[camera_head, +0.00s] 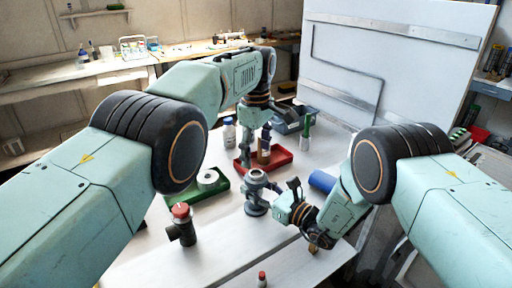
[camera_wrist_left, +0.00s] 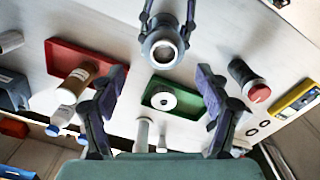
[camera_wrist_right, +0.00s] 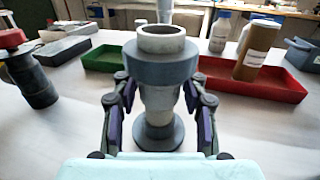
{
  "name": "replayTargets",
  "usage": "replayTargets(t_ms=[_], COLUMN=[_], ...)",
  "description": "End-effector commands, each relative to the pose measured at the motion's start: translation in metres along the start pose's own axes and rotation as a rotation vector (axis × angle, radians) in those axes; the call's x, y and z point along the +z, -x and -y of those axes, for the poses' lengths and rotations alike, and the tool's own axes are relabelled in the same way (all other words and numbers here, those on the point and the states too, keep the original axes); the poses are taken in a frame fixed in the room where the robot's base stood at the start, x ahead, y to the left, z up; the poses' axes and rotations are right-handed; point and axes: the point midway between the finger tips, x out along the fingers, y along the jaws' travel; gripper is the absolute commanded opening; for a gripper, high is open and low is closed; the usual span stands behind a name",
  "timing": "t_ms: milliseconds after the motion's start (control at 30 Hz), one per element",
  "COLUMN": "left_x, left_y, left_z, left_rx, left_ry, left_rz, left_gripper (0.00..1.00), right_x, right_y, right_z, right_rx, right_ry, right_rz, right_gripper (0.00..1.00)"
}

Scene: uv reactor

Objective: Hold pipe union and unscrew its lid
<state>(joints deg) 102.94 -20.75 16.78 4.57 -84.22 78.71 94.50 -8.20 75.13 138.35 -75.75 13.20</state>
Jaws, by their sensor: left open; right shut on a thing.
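The pipe union (camera_head: 255,192) is a grey upright fitting with a round flanged foot near the middle of the table. In the right wrist view its wide blue-grey collar (camera_wrist_right: 163,70) surrounds a paler open tube end at the top. My right gripper (camera_head: 282,200) is shut on the union's body below the collar, with one finger on each side (camera_wrist_right: 160,112). My left gripper (camera_head: 252,150) is open and empty, above and behind the union. In the left wrist view its fingers (camera_wrist_left: 160,95) are wide apart, and the union (camera_wrist_left: 162,48) lies beyond them at the top.
A green tray (camera_head: 207,188) with a white roll is left of the union. A black fitting with a red top (camera_head: 182,228) stands front left, and a blue cylinder (camera_head: 322,181) lies right. The front table is mostly clear.

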Motion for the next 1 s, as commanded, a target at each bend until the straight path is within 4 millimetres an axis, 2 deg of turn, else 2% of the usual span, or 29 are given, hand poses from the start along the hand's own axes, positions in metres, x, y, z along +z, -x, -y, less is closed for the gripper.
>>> replayTargets(t_ms=[1000], left_x=[0.001], left_y=[0.011], left_z=[0.001], left_rx=[-0.003], left_ry=[-1.675], left_rz=[0.006], left_gripper=[0.75], right_x=[-0.001], right_y=[0.000], right_z=[0.000], right_rx=[0.000], right_ry=[0.000], right_rz=[-0.001], right_gripper=[0.00])
